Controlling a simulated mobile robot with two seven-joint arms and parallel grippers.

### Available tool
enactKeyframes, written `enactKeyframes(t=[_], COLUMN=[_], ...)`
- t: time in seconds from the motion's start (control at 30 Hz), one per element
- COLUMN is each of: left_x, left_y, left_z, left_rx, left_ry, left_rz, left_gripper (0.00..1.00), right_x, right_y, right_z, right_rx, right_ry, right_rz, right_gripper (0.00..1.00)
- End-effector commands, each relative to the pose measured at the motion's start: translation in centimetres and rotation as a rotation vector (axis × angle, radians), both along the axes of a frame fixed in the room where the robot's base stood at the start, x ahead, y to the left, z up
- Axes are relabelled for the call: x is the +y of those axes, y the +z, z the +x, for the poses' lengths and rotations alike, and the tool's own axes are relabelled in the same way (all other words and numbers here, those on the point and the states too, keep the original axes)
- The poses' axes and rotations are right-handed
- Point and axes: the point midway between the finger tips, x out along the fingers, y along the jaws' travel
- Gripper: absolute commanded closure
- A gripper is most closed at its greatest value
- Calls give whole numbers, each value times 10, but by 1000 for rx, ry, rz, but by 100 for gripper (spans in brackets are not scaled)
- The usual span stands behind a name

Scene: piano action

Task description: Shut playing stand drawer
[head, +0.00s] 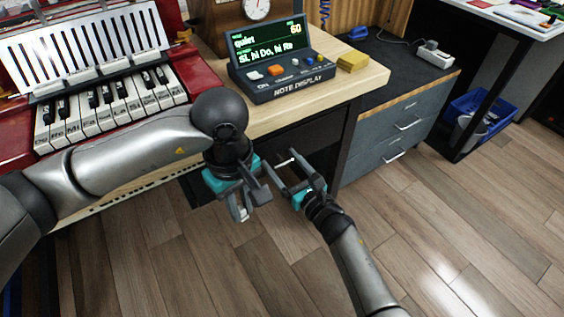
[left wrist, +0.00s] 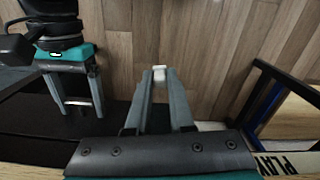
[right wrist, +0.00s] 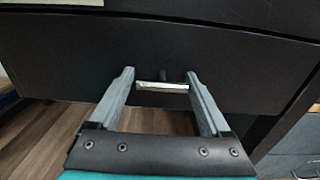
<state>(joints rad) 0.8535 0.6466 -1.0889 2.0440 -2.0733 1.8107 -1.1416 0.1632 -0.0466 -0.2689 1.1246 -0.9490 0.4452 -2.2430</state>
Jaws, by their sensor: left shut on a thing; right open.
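The playing stand drawer has a dark front (right wrist: 100,55) that fills much of the right wrist view. Its metal bar handle (right wrist: 162,87) lies between the fingertips of my right gripper (right wrist: 162,80). That gripper is open, and I cannot tell whether it touches the handle. In the head view my right gripper (head: 279,160) is just under the tabletop edge. The drawer is mostly hidden there, so how far it stands out cannot be told. My left gripper (head: 243,211) points down in front of the stand, shut on a small white piece (left wrist: 159,73).
A note display (head: 280,65) and a yellow block (head: 352,61) stand on the wooden tabletop (head: 335,85). A red keyboard instrument (head: 110,100) is at the left. A grey drawer cabinet (head: 390,135) stands at the right. The wooden floor (head: 200,270) in front is clear.

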Motion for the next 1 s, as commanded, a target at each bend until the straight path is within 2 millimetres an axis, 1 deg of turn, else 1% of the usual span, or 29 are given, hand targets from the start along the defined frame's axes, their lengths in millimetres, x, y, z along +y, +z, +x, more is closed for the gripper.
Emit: enactKeyframes(t=[0.03,0.17,0.27,0.5,0.7,0.83,1.0], left_x=[0,0,0,0,0,0,0], left_y=[1,6,12,27,34,36,36], left_z=[0,0,0,0,0,0,0], left_rx=[0,0,0,0,0,0,0], left_ry=[0,0,0,0,0,0,0], left_rz=[0,0,0,0,0,0,0], left_gripper=[100,100,100,100,100,100,100], right_x=[-5,-10,-18,-45,-62,-69,-71], right_y=[6,5,5,4,2,1,1], right_z=[5,-5,-18,-59,-86,-94,-98], right_rx=[-10,-7,-4,-1,-1,-1,-1], right_ry=[-13,-9,-7,-3,0,0,1], right_rz=[2,1,-1,-1,-2,-1,0], right_gripper=[0,0,0,0,0,0,0])
